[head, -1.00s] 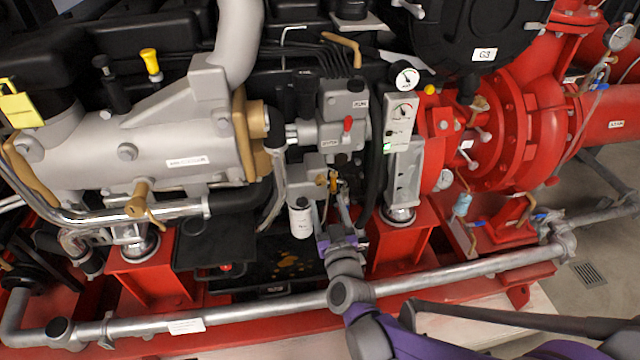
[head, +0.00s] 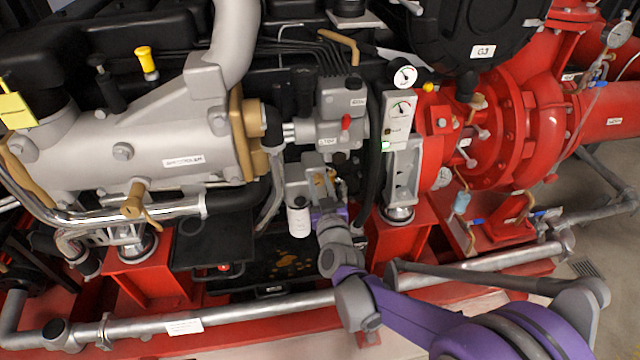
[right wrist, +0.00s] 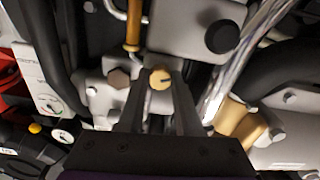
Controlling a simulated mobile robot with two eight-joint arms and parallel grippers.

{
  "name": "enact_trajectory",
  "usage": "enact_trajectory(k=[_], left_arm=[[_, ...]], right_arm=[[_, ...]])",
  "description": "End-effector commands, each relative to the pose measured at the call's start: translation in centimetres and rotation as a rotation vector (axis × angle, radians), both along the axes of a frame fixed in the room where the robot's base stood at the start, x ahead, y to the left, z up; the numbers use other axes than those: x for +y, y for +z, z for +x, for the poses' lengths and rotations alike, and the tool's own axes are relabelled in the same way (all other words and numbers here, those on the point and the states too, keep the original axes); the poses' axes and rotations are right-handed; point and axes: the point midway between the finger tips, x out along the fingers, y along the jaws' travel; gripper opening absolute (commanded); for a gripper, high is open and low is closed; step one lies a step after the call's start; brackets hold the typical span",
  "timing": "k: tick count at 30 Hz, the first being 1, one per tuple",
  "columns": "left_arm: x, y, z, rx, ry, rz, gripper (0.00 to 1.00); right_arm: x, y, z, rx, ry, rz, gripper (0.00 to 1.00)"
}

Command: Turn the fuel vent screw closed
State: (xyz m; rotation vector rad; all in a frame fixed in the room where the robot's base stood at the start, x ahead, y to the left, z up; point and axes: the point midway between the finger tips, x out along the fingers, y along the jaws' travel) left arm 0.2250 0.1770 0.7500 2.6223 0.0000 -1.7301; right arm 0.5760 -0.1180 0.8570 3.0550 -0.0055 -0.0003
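The fuel vent screw (right wrist: 160,79) is a small round brass head with a dark slot, on a grey block of the engine. In the right wrist view it shows between the tips of my right gripper's two dark fingers (right wrist: 161,74). The fingers stand apart, one on each side of the screw; I cannot tell whether they touch it. In the head view my right gripper (head: 336,192) reaches up to the grey fuel block (head: 304,180), beside the white filter (head: 299,219). The screw is too small to make out surely there. My left gripper is not in view.
A grey pipe (head: 250,307) and red base frame run along the front below my right arm. A red post (head: 400,235) and a black hose (head: 374,150) stand just right of the gripper. A brass valve (head: 134,204) sits at the left.

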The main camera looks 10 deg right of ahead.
Motion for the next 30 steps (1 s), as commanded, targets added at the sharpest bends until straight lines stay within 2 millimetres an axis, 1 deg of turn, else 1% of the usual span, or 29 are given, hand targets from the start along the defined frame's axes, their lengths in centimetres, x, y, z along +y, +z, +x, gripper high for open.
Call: enact_trajectory(k=[1, 3, 4, 12, 17, 23, 30], left_arm=[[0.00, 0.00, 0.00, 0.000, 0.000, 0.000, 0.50], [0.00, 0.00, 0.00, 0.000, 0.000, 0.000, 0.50], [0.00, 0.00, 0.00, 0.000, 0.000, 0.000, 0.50], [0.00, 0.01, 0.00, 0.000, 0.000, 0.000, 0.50], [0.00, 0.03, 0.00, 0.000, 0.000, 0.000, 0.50], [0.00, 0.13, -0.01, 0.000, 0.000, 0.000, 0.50], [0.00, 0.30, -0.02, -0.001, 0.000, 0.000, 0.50]], right_arm=[[0.00, 0.00, -0.01, 0.000, 0.000, 0.000, 0.17], [0.00, 0.00, -0.01, 0.000, 0.000, 0.000, 0.04], [0.00, 0.00, -0.02, 0.000, 0.000, 0.000, 0.00], [0.00, 0.00, -0.02, 0.000, 0.000, 0.006, 0.00], [-0.01, 0.00, -0.02, 0.000, 0.000, 0.043, 0.00], [-0.02, 0.01, -0.03, -0.001, 0.000, 0.153, 0.00], [-0.05, 0.01, -0.03, -0.001, 0.000, 0.365, 0.00]])
